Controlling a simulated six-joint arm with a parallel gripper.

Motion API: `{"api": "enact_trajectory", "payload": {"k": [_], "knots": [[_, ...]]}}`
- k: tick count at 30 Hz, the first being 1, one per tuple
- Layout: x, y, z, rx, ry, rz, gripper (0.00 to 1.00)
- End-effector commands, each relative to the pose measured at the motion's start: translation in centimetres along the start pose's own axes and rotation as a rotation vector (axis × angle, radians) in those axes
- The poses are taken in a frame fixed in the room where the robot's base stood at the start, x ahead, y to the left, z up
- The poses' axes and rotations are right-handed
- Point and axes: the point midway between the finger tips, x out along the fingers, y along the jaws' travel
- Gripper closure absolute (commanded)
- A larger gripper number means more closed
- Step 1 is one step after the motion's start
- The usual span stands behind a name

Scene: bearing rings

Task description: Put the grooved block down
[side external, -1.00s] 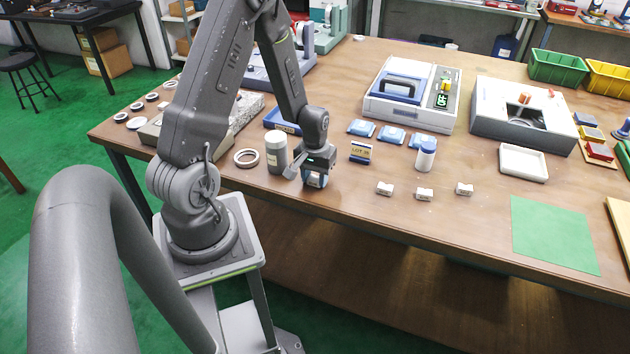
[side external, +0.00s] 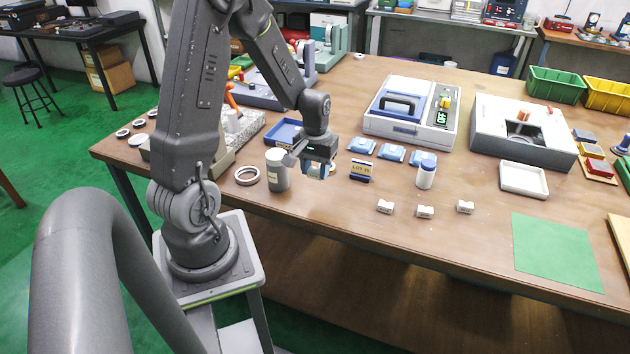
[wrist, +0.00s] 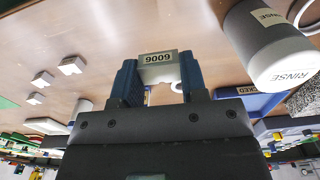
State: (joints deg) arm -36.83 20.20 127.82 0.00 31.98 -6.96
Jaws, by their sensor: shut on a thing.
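My gripper (side external: 320,172) is shut on a small pale block (wrist: 158,68), held between its two blue fingers in the wrist view. The block has a label that reads like "9009" in that view, and its lower edge looks notched. In the side view my gripper is just right of a grey canister (side external: 277,171), apart from the table's front edge. The block is mostly hidden by the fingers there. I cannot tell whether it touches the table.
The canister, marked RINSE, is close at the right in the wrist view (wrist: 268,45). A lot sign (side external: 360,170) and a white bottle (side external: 426,173) stand to the right. A ring (side external: 247,175) lies left. Small white blocks (side external: 425,212) lie near the front; a green mat (side external: 557,252) is clear.

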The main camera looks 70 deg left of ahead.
Motion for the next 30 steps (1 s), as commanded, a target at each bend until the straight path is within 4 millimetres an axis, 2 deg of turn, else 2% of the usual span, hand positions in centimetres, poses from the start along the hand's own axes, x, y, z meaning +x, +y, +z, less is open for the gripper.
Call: {"api": "enact_trajectory", "payload": {"k": [5, 8, 11, 15, 21, 24, 30], "knots": [[-1.4, -0.5, -1.8, -0.004, 0.002, 0.0, 0.86], [-1.6, -1.3, -4.5, -0.007, 0.002, 0.0, 0.86], [-1.6, -2.8, -8.1, -0.011, 0.002, 0.0, 0.86], [-1.5, -5.5, -12.9, -0.014, 0.0, 0.0, 0.86], [-1.1, -10.2, -18.9, -0.018, -0.001, 0.0, 0.86], [-0.9, -12.8, -21.2, -0.021, -0.001, 0.0, 0.86], [-0.4, -16.9, -24.0, -0.022, -0.001, 0.0, 0.86]]}}
